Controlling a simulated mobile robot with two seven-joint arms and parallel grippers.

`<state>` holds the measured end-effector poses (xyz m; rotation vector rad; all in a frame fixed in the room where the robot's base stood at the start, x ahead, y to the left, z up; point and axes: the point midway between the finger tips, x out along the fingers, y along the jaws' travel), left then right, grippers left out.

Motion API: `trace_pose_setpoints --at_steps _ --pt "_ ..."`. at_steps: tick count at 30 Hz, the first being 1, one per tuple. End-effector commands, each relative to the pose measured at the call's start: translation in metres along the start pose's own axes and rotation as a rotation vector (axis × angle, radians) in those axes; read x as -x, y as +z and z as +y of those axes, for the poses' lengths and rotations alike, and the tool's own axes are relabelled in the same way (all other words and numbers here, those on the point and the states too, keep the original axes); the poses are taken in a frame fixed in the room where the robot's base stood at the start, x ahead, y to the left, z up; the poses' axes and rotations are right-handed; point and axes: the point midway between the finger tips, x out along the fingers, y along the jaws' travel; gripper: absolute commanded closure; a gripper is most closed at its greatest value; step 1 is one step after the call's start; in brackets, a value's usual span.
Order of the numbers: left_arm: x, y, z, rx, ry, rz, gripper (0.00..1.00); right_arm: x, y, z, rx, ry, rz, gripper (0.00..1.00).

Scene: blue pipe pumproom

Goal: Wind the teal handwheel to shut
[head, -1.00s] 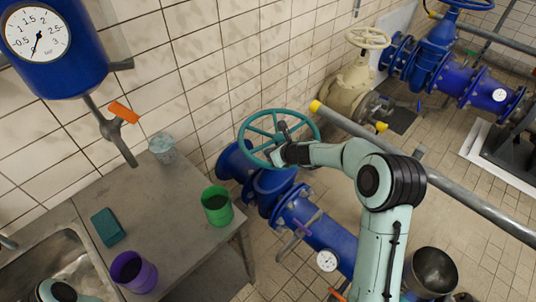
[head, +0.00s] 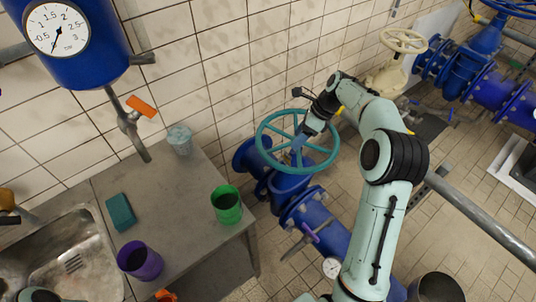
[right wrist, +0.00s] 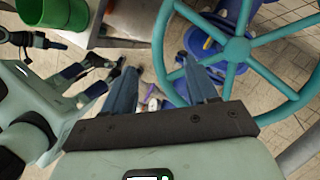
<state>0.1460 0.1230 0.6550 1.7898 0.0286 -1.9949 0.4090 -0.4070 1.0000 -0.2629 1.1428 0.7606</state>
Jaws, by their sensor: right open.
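The teal handwheel (head: 262,157) sits on a blue valve on the blue pipe, near the tiled wall. My right gripper (head: 297,155) reaches down to the wheel from its far side, within the ring's outline in the head view. In the right wrist view the gripper (right wrist: 160,64) has its two blue-grey fingers spread, with nothing clamped between them. The wheel (right wrist: 238,50) fills the right of that view, its rim passing by the right finger. I cannot tell whether finger and rim touch.
A steel bench (head: 180,190) left of the valve holds a green cup (head: 227,207), purple cup (head: 140,262), teal sponge (head: 121,212) and pale cup (head: 180,139). A cream handwheel (head: 404,41) stands behind my right arm. A grey rail (head: 480,218) runs at the right.

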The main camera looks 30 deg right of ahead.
Motion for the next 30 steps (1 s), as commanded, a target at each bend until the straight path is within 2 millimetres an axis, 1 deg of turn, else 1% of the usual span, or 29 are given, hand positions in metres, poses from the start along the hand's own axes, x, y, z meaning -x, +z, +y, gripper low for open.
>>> trace_pose_setpoints --at_steps 1,2,5,8,15,21,25,30 --pt "0.000 0.000 0.000 0.000 0.000 -0.001 0.57 0.004 -0.007 0.000 -0.010 0.004 0.025 0.42" --pt "-0.001 0.001 0.000 0.000 0.000 -0.001 0.57 0.005 -0.010 0.000 -0.013 0.007 0.036 0.42" --pt "-0.002 0.002 -0.002 0.001 -0.001 -0.002 0.57 -0.001 -0.014 0.001 -0.017 0.012 0.049 0.42" --pt "-0.006 0.004 -0.004 0.002 -0.002 -0.005 0.57 -0.015 -0.014 0.002 -0.016 0.014 0.048 0.42" --pt "-0.015 0.009 -0.009 0.005 -0.005 -0.013 0.57 -0.067 -0.017 0.003 -0.014 0.016 0.048 0.42" --pt "-0.018 0.011 -0.011 0.006 -0.005 -0.016 0.57 -0.104 -0.017 0.003 -0.015 0.015 0.045 0.42" --pt "-0.019 0.012 -0.011 0.006 -0.006 -0.016 0.57 -0.118 -0.017 0.002 -0.013 0.012 0.045 0.42" --pt "-0.020 0.012 -0.011 0.006 -0.006 -0.016 0.57 -0.127 -0.017 0.003 -0.013 0.011 0.044 0.42"
